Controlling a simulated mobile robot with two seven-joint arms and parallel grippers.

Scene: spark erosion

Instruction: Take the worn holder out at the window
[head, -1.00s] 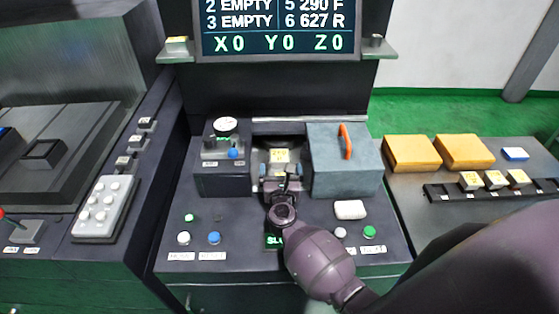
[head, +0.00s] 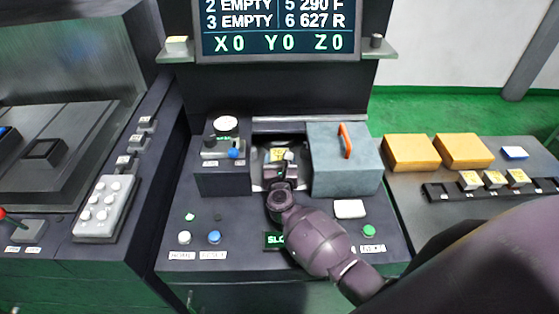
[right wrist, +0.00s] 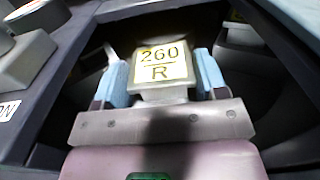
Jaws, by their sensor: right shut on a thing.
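The holder (head: 277,155) sits in the window (head: 262,178), a recess in the machine's console between two boxes. In the right wrist view the holder (right wrist: 161,66) bears a pale yellow label reading 260 over R. My right gripper (head: 280,166) reaches into the window from the front. In the right wrist view my right gripper's (right wrist: 164,78) two blue fingers stand one on each side of the holder and are shut on it. The holder's underside is hidden. My left gripper is not in view.
A grey box with an orange handle (head: 343,160) borders the window on the right. A box with a gauge (head: 225,125) borders it on the left. A rack (head: 480,192) with several labelled holders and two yellow blocks (head: 411,153) stand on the right bench.

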